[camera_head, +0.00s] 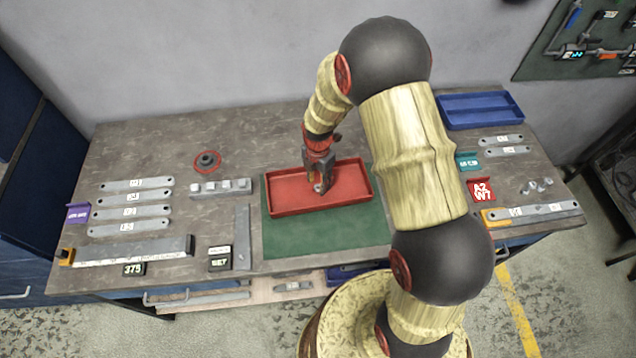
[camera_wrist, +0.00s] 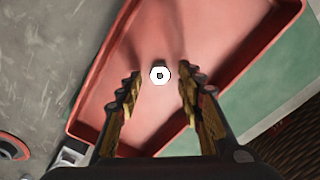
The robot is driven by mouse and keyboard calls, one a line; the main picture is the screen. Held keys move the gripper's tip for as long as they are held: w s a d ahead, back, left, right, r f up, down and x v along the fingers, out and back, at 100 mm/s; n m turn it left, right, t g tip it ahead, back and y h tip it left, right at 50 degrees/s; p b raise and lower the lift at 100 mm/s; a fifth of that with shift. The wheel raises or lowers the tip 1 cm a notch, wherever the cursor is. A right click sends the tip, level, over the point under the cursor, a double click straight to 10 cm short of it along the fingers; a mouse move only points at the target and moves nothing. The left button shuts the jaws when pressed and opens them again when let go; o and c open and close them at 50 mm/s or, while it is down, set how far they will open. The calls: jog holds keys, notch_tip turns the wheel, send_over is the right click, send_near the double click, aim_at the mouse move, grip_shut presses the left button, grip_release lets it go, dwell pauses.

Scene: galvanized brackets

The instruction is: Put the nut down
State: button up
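A small pale hex nut (camera_wrist: 160,75) with a dark hole shows in the wrist view, between my fingertips and a little beyond them. There is a visible gap on each side, so neither finger touches it. It appears to lie flat on the floor of the red tray (camera_wrist: 88,112). In the head view the nut (camera_head: 318,188) is a small light spot below my gripper (camera_head: 319,180). My gripper is open and points down into the red tray (camera_head: 285,209). In the wrist view, my gripper (camera_wrist: 160,78) has its two fingers apart with nothing pinched between them.
The tray stands on a green mat (camera_head: 325,235) in the middle of the workbench. Flat brackets (camera_head: 130,212) lie further left. A blue tray (camera_head: 480,108) stands back right.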

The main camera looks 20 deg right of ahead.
jog(key=s+r+m+t+p, duration=0.1)
jog(key=s+r+m, duration=0.15)
jog(key=r, duration=0.85)
jog(key=s+r+m+t, duration=0.1)
jog(key=r+m, duration=0.2)
jog(key=r, duration=0.8)
jog(key=s+r+m+t, duration=0.3)
jog(key=s+r+m, duration=1.3)
jog(key=s+m, duration=0.2)
jog(key=shift+s+r+t, duration=0.3)
jog(key=shift+s+r, duration=0.05)
jog(key=shift+s, duration=0.25)
jog(key=shift+f+m, duration=0.1)
jog(key=shift+m, duration=0.15)
notch_tip(320, 180, down, 8)
jog(key=b, duration=0.8)
